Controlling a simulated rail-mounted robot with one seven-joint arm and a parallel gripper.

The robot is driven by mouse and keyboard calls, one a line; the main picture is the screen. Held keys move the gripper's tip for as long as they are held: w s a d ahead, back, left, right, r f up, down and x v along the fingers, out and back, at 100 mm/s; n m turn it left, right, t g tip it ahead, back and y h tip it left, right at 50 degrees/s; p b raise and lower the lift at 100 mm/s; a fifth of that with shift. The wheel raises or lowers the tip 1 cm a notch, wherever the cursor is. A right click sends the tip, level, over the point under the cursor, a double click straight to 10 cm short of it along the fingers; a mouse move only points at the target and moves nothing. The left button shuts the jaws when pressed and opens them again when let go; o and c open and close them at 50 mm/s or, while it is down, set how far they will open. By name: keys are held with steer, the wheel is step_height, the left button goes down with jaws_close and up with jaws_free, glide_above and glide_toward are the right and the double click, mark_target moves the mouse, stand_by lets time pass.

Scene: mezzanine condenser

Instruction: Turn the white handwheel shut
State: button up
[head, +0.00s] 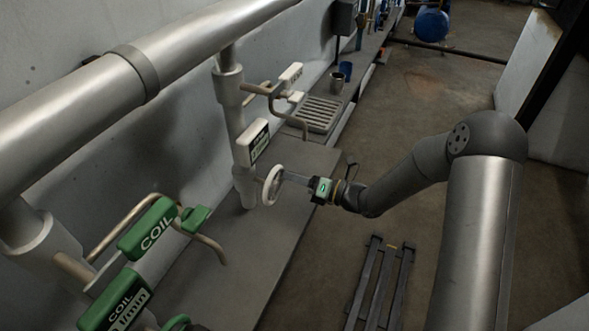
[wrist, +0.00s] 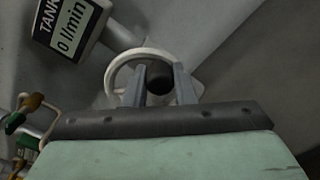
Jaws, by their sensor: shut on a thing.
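The white handwheel (head: 272,185) is on the vertical white pipe in the middle of the head view, below a small display. My gripper (head: 287,177) reaches it from the right, with its fingers at the wheel. In the wrist view the white handwheel (wrist: 118,70) shows as a ring with a dark round centre. The two fingers of my gripper (wrist: 162,84) stand on either side of that dark centre, shut on the handwheel. The exact contact is partly hidden. The display (wrist: 70,32) beside the wheel reads "TANK 0 l/min".
Green COIL labels (head: 150,228) and bent pipework stand at the lower left. A slotted drain tray (head: 318,113) and a cup (head: 337,83) are on the ledge (head: 235,265) behind. A large pipe (head: 75,105) crosses the upper left. A dark slatted rack (head: 380,280) lies on the floor.

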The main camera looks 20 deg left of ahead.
steer(key=m+p, duration=0.1)
steer(key=f+m+p, duration=0.1)
steer(key=m, duration=0.1)
steer(key=shift+s+f+m+p, duration=0.1)
steer(key=shift+f+m+p, duration=0.2)
steer(key=shift+m, duration=0.3)
steer(key=shift+f+m+p, duration=0.2)
steer(key=shift+m+p, duration=0.15)
steer(key=shift+m, duration=0.25)
steer(key=shift+f, duration=0.1)
steer(key=o, duration=1)
steer(key=s+d+b, duration=0.2)
steer(key=d+b, duration=0.1)
steer(key=d, duration=1.4)
steer(key=shift+s+d, duration=0.15)
steer(key=shift+s, duration=0.25)
